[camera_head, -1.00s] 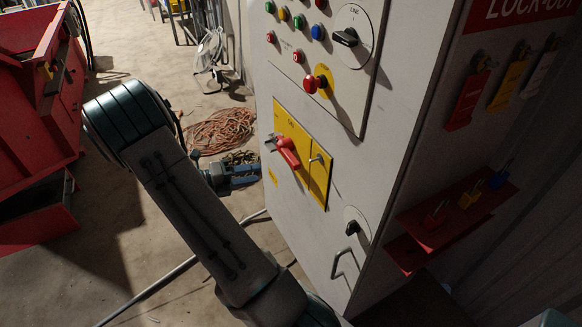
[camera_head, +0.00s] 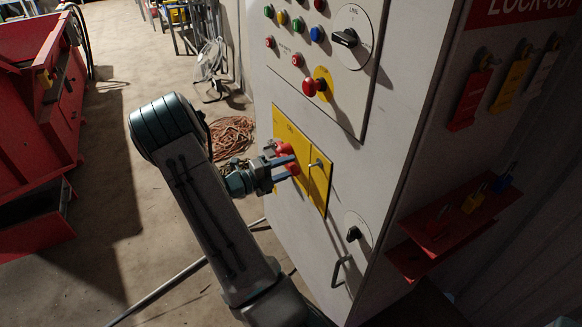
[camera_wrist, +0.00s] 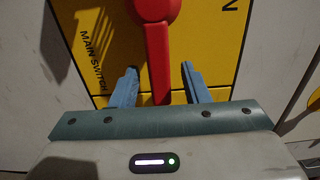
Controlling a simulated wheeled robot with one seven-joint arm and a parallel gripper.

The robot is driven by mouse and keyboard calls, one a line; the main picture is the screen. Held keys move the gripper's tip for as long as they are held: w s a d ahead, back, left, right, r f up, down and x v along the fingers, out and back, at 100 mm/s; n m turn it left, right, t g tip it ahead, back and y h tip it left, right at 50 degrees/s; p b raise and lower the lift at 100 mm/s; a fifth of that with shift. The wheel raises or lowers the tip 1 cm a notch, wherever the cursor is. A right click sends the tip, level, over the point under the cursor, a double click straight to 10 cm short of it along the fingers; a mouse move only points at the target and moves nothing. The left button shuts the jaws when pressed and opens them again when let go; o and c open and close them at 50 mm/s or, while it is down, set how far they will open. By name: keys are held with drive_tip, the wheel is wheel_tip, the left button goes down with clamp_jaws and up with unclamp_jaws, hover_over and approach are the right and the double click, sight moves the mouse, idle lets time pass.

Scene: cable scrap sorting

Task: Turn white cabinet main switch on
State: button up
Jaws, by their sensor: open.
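The white cabinet (camera_head: 300,226) carries a yellow main switch plate (camera_head: 318,187) with a red handle. My gripper (camera_head: 285,166) is at the plate, in front of the handle. In the wrist view the red switch handle (camera_wrist: 158,58) runs down between my two blue fingers (camera_wrist: 158,84). The fingers are open, one on each side of the handle, with a gap to it on both sides. The words "MAIN SWITCH" show on the yellow plate (camera_wrist: 106,50) at the left. In the head view my fingers partly hide the handle.
Above the plate is a panel with coloured buttons, a red emergency knob (camera_head: 314,87) and a black rotary switch (camera_head: 345,38). A black lock (camera_head: 353,234) sits lower down. Lockout tags and a red shelf (camera_head: 460,225) are on the right side. Red machinery (camera_head: 40,110) stands left; cables lie on the floor behind.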

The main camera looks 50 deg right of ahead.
drive_tip(key=shift+x, duration=0.9)
clamp_jaws()
